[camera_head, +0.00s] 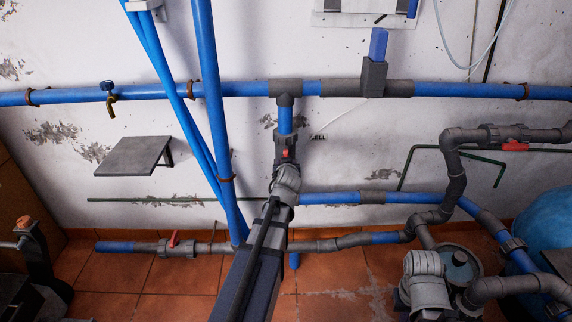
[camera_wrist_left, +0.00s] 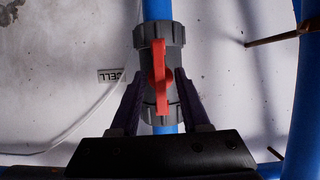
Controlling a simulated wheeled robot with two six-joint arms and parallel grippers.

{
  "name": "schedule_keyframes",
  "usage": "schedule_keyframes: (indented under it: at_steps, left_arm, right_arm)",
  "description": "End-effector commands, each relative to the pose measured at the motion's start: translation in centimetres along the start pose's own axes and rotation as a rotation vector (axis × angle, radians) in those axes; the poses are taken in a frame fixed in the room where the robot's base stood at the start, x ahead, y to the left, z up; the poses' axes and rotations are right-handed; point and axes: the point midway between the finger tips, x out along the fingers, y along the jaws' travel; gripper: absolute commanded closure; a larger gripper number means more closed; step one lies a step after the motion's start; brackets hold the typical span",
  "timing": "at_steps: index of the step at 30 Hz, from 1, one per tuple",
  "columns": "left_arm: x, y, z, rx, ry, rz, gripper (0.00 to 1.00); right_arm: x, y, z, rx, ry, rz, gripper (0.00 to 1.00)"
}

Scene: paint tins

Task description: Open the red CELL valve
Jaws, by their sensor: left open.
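The red CELL valve is a grey union body (camera_wrist_left: 173,38) on a vertical blue pipe. Its red handle (camera_wrist_left: 159,62) lies in line with the pipe in the left wrist view. In the head view a bit of the red handle (camera_head: 286,153) shows just above my gripper. A small label reading CELL (camera_wrist_left: 110,76) is on the wall beside it, also seen in the head view (camera_head: 318,137). My left gripper (camera_wrist_left: 159,82) is open, one finger on each side of the handle; contact cannot be told. My right gripper is not in view.
A horizontal blue pipe (camera_head: 240,89) crosses the wall above. Slanting blue pipes (camera_head: 212,110) stand left of my arm. Other red-handled valves sit at lower left (camera_head: 174,239) and right (camera_head: 514,146). A grey shelf (camera_head: 134,155) juts from the wall. A pump (camera_head: 458,262) stands at lower right.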

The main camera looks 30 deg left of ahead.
Motion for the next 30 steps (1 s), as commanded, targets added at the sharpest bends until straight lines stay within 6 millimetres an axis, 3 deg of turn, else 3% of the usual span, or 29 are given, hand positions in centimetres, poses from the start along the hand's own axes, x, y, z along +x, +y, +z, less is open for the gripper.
schedule_keyframes:
  at_steps: [8,21,30]
  left_arm:
    - [-1.0,0.0,-0.1,0.002,0.0,0.0,0.54]
    - [-7.5,0.0,-0.1,0.001,-0.001,0.001,0.54]
    - [-7.8,0.0,0.0,0.0,0.0,0.0,0.54]
  right_arm:
    - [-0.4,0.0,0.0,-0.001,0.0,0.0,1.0]
    - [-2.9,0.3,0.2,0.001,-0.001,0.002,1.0]
    - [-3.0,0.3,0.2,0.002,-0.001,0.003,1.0]
